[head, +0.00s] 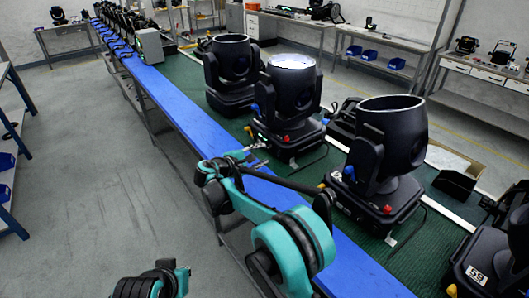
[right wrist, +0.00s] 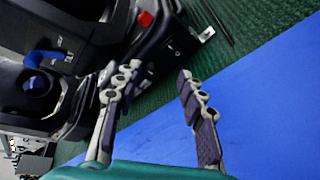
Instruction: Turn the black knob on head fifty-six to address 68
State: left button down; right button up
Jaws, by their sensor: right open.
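The moving heads stand in a row on the green-topped bench. A head with a bright lens (head: 290,90) stands in the middle, and my right gripper (head: 257,155) is just left of its base. In the right wrist view my right gripper (right wrist: 152,82) is open and empty, its fingers spread over the blue strip and green mat. I cannot make out the black knob, or read this head's number. My left gripper is not in view.
A nearer head (head: 390,150) stands to the right, and one labelled 59 (head: 478,273) at the lower right edge. Another head (head: 230,75) stands farther back. A blue strip (head: 180,100) runs along the bench's left edge. The grey floor (head: 100,180) is clear.

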aim_at(268, 148)
jog(key=a, duration=0.1)
jog(key=w+a+f+n, duration=0.1)
jog(key=shift+a+f+t, duration=0.2)
jog(key=shift+a+t, duration=0.1)
jog(key=shift+t, duration=0.1)
jog(key=shift+w+a+f, duration=0.1)
jog(key=shift+w+f, duration=0.05)
jog(key=shift+w, duration=0.1)
jog(key=b+x, duration=0.2)
jog(key=x, duration=0.5)
jog(key=shift+w+d, duration=0.2)
grip_shut()
